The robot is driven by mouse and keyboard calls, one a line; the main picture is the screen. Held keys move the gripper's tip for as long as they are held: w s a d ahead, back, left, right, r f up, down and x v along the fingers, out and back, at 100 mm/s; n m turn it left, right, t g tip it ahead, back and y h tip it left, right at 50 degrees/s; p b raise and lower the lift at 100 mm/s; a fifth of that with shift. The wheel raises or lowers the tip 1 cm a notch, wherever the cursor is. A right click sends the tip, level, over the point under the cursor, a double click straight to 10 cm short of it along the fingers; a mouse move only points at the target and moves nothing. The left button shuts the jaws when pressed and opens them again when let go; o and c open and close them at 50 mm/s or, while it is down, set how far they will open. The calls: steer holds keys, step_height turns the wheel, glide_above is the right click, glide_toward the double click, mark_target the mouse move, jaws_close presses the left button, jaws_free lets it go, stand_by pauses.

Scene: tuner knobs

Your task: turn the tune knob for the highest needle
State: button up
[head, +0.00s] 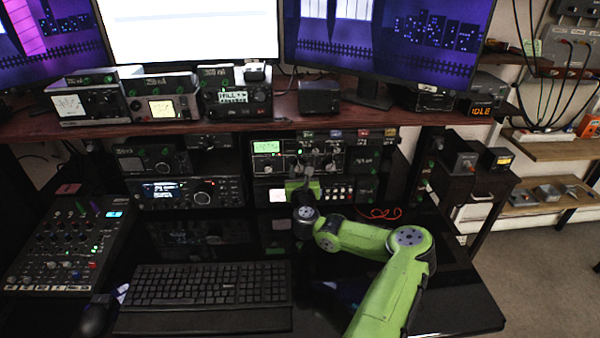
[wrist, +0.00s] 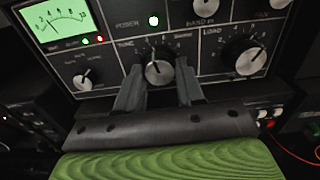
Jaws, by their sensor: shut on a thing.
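The tuner (head: 268,166) with a green-lit meter (wrist: 60,22) sits on the lower shelf; in the wrist view the meter is at the top left. Its thin dark needle is too small to read exactly. The black tune knob (wrist: 159,71), with a white pointer, is below a numbered scale at the centre of the wrist view. My gripper (wrist: 159,84) has one finger on each side of this knob and is shut on it. In the head view my gripper (head: 304,178) reaches the tuner's front, and the arm hides part of it.
A load knob (wrist: 244,56) stands right of the tune knob, and a smaller knob (wrist: 87,78) stands to its left. A keyboard (head: 205,285) and a mixer (head: 68,248) lie on the desk. A red cable (head: 380,213) lies right of my gripper.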

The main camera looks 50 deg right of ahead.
steer(key=shift+r+n+p, duration=0.2)
steer(key=shift+n+p, duration=0.35)
steer(key=shift+n, duration=0.55)
steer(key=shift+f+n, duration=0.15)
steer(key=shift+n, duration=0.65)
steer(key=o, duration=1)
steer(key=shift+o, duration=0.2)
steer(key=b+v, duration=1)
steer(key=v, duration=0.5)
steer(key=shift+s+a, duration=0.3)
